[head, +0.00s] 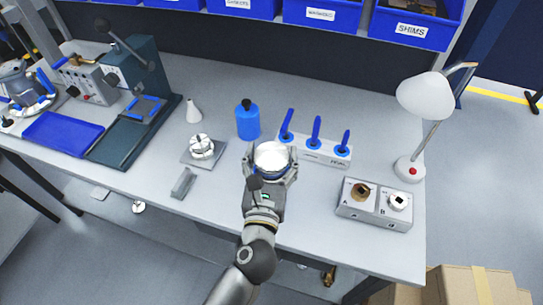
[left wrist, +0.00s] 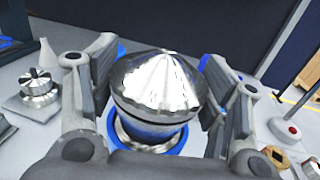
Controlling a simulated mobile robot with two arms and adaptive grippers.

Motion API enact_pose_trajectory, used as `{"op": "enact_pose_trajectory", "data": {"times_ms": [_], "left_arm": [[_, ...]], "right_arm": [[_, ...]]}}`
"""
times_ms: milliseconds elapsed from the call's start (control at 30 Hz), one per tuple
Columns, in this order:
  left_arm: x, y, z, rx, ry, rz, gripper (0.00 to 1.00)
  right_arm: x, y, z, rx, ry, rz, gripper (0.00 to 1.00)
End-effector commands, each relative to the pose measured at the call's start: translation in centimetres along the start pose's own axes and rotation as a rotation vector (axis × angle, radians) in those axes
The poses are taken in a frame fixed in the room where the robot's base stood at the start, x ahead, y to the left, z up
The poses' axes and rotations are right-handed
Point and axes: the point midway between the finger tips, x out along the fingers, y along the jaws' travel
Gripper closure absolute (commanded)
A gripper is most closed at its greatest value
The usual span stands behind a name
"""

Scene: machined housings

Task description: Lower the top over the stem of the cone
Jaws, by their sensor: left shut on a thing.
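My left gripper (head: 271,160) is shut on a shiny silver round piece (head: 271,155), which I take to be the top. In the left wrist view the piece (left wrist: 158,82) has a ridged, cone-shaped upper face and a dark line around it, between the fingers (left wrist: 160,95). Below it show a silver round part and a blue ring (left wrist: 150,147); whether they touch the piece I cannot tell. A white cone-shaped item (head: 193,110) stands farther left. My right gripper is not in view.
Left of the gripper, a slotted silver part (head: 201,147) sits on a square plate, with a grey block (head: 183,183) in front. A blue bottle (head: 248,122) and a rack (head: 318,151) of blue-handled tools stand behind. A two-socket block (head: 375,207) and lamp (head: 425,97) are right.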

Motion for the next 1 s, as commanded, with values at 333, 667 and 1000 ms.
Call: {"op": "enact_pose_trajectory", "data": {"times_ms": [333,667,1000], "left_arm": [[0.01,0.00,-0.51,0.000,-0.001,0.000,0.60],[0.00,0.00,-0.60,0.000,0.001,0.000,0.08],[-0.01,0.01,-0.65,0.000,0.002,0.000,0.05]], "right_arm": [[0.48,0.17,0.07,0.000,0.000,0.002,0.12],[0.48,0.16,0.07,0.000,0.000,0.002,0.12],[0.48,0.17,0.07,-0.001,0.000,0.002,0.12]]}}
